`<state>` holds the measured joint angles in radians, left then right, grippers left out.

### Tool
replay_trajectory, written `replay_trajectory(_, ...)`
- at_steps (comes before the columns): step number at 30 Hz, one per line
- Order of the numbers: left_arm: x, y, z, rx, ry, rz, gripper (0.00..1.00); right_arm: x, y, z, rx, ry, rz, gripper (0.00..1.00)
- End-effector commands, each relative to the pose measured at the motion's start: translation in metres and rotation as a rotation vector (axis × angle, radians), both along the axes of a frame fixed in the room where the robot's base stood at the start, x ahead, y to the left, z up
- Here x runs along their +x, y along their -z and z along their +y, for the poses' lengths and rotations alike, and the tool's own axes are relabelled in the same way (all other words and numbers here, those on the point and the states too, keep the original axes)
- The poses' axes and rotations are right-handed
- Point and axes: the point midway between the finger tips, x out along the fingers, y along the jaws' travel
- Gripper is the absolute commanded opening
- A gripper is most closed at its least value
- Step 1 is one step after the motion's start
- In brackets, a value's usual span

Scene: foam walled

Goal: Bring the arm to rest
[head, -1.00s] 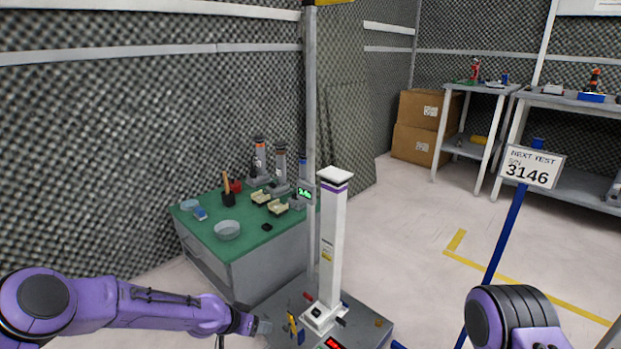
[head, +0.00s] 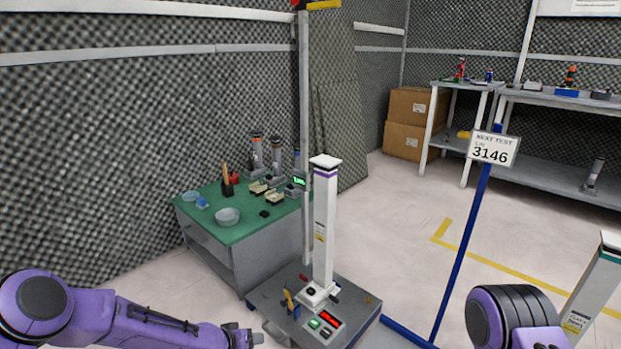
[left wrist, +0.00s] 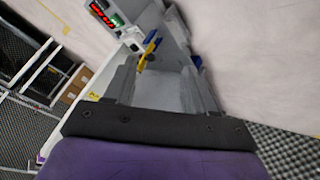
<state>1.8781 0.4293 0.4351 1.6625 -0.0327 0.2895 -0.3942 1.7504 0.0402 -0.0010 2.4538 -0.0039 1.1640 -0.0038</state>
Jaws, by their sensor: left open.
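My left arm comes in low from the left in the head view, and its gripper (head: 255,338) is at the bottom, to the left of a grey platform. The left wrist view shows its two grey fingers (left wrist: 165,85) spread apart with nothing held between them. Beyond the fingers, a yellow handle (left wrist: 150,50) and a red display (left wrist: 102,14) show on the platform. My right arm shows only as a purple and black link at the lower right of the head view. Its gripper is outside the picture.
The grey platform (head: 268,314) bears a white post (head: 324,230). A green-topped table (head: 207,215) holds a bowl (head: 227,216) and several small items. A blue stand with a sign (head: 493,149) is to the right. Another white post (head: 594,285) stands at far right. Open floor lies between.

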Motion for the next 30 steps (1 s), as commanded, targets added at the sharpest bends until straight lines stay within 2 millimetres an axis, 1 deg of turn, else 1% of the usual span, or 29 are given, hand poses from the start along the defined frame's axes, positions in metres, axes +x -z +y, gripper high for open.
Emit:
replay_trajectory(1,-0.016,0.014,-0.001,-0.006,-0.036,0.026,0.55,-0.001,0.004,0.000,0.002,-0.003,0.005,0.43)
replay_trajectory(2,-0.025,0.021,-0.001,-0.010,-0.066,0.039,0.55,-0.001,0.005,0.001,0.003,-0.005,0.008,0.43)
replay_trajectory(5,-0.061,0.046,0.002,-0.015,-0.155,0.090,0.55,-0.003,0.011,0.003,0.007,-0.012,0.018,0.43)
replay_trajectory(8,-0.106,0.074,0.010,-0.003,-0.249,0.147,0.55,-0.004,0.019,0.004,0.011,-0.018,0.029,0.43)
replay_trajectory(9,-0.127,0.085,0.015,0.006,-0.288,0.171,0.55,-0.005,0.023,0.004,0.014,-0.021,0.034,0.43)
replay_trajectory(11,-0.163,0.102,0.025,0.029,-0.348,0.210,0.55,-0.006,0.029,0.005,0.017,-0.025,0.041,0.43)
replay_trajectory(12,-0.186,0.111,0.033,0.048,-0.384,0.233,0.55,-0.007,0.033,0.005,0.018,-0.027,0.045,0.43)
replay_trajectory(13,-0.203,0.117,0.039,0.064,-0.410,0.248,0.55,-0.008,0.036,0.005,0.019,-0.029,0.048,0.43)
replay_trajectory(15,-0.237,0.125,0.054,0.103,-0.458,0.277,0.55,-0.008,0.042,0.005,0.022,-0.033,0.054,0.43)
replay_trajectory(18,-0.278,0.132,0.073,0.160,-0.502,0.313,0.55,-0.009,0.050,0.006,0.025,-0.036,0.061,0.43)
replay_trajectory(21,-0.313,0.136,0.090,0.216,-0.524,0.343,0.55,-0.010,0.057,0.006,0.027,-0.038,0.065,0.43)
replay_trajectory(27,-0.369,0.140,0.118,0.332,-0.503,0.412,0.55,-0.009,0.072,0.006,0.028,-0.039,0.065,0.43)
replay_trajectory(29,-0.382,0.146,0.125,0.367,-0.484,0.434,0.55,-0.009,0.080,0.005,0.028,-0.039,0.063,0.43)
replay_trajectory(30,-0.385,0.153,0.130,0.388,-0.471,0.436,0.55,-0.008,0.087,0.005,0.027,-0.038,0.061,0.43)
